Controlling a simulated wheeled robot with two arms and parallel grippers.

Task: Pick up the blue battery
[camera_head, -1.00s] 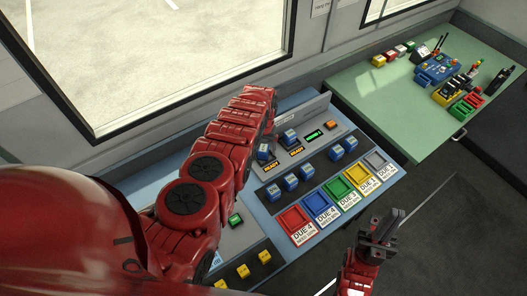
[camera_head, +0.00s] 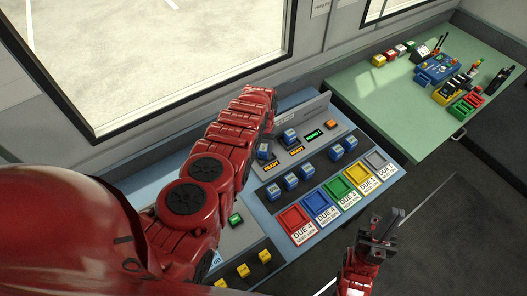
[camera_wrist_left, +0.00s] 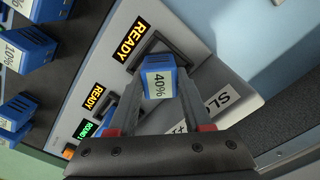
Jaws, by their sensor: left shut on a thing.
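A blue battery labelled 40% (camera_wrist_left: 158,82) is between the fingers of my left gripper (camera_wrist_left: 160,100) in the left wrist view, at the end of a dark slot beside a READY display. The gripper is shut on it. Whether the battery is still seated or lifted is hard to tell. In the head view this battery (camera_head: 263,153) shows just right of my left arm's end; the arm hides the fingers. Another blue battery (camera_head: 289,137) stands in the neighbouring slot. My right gripper (camera_head: 381,222) looks open and empty, in front of the console's right side.
Several more blue batteries (camera_head: 290,181) stand in rows on the console. A row of coloured trays (camera_head: 341,188) lies along its front edge. Yellow blocks (camera_head: 243,270) are at lower left. A green table (camera_head: 385,105) with devices stands at the right. A window is behind.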

